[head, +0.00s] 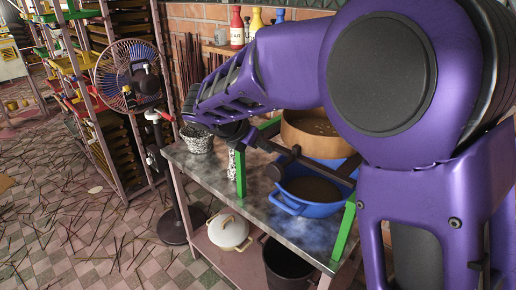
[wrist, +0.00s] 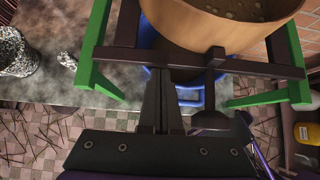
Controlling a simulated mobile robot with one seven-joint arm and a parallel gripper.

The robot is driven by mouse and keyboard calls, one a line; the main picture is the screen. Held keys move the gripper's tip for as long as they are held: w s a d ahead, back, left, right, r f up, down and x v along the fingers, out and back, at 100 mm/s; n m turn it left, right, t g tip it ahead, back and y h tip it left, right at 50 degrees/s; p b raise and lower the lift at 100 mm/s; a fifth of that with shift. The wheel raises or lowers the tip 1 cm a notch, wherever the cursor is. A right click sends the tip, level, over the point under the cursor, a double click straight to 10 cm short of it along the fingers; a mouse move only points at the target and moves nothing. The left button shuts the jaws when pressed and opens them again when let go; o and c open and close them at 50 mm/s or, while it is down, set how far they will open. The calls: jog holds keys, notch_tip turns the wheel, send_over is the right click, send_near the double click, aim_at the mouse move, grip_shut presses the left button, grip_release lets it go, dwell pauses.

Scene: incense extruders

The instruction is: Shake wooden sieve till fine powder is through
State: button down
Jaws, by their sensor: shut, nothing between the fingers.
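The round wooden sieve (head: 312,133) sits above a blue basin (head: 292,207) on the metal table, partly hidden by my arm. In the wrist view the sieve (wrist: 225,32) shows small pale bits inside its rim. Brown powder (head: 312,188) lies in the basin. A stand with green side pieces (head: 343,230) and dark crossbars (wrist: 175,60) surrounds the basin below the sieve.
A speckled pot (head: 196,140) stands at the table's left end. A white lidded pot (head: 228,232) and a dark pot (head: 288,264) are on the lower shelf. A fan (head: 132,75) and racks stand left. Coloured bottles (head: 237,27) line the back wall. Sticks litter the tiled floor.

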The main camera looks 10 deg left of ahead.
aim_at(275, 145)
dwell(0.3)
jog(key=w+d+p, duration=0.1)
jog(key=w, duration=0.1)
jog(key=w+d+p, duration=0.1)
jog(key=p, duration=0.1)
jog(key=shift+w+d+r, duration=0.15)
jog(key=shift+w+r, duration=0.05)
jog(key=shift+w, duration=0.15)
jog(key=shift+w+d+f, duration=0.1)
jog(key=shift+w+d, duration=0.1)
jog(key=shift+w, duration=0.2)
